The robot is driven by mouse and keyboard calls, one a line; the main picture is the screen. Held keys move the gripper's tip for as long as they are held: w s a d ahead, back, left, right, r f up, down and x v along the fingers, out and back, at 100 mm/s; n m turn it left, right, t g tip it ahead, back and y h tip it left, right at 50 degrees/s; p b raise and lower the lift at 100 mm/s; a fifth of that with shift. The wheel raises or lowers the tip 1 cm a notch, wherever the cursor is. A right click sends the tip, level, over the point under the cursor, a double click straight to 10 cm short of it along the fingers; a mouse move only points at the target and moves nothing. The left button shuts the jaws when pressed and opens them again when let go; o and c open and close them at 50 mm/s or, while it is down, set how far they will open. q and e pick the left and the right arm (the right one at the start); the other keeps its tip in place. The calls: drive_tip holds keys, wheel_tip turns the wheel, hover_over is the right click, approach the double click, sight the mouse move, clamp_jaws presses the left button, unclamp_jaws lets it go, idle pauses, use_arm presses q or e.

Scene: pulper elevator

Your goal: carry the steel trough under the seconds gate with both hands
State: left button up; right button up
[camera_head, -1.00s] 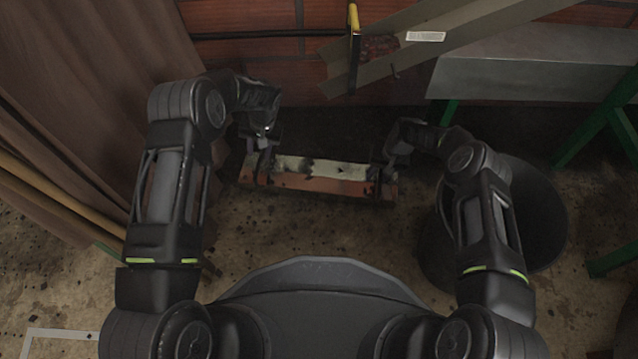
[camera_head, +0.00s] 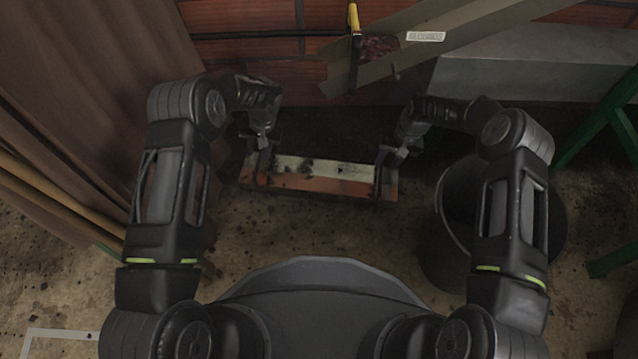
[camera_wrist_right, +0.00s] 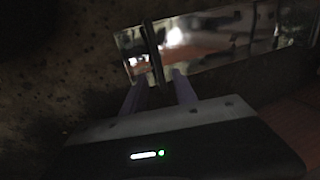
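My right gripper (camera_head: 383,160) is at the trough's right end. In the right wrist view its two bluish fingers (camera_wrist_right: 158,92) are apart, with a dark upright bar at the trough (camera_wrist_right: 225,45) reaching between their tips. The seconds gate, with a yellow handle (camera_head: 354,18), stands on the sloping chute (camera_head: 460,22) above and behind the trough.
A dark round bin (camera_head: 545,225) stands right of the trough, close to my right arm. A brown curtain (camera_head: 90,90) hangs at the left. The floor in front of the trough is clear.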

drive_tip(key=r, duration=0.3)
drive_tip(key=shift+d, duration=0.25)
drive_tip(key=shift+d, duration=0.1)
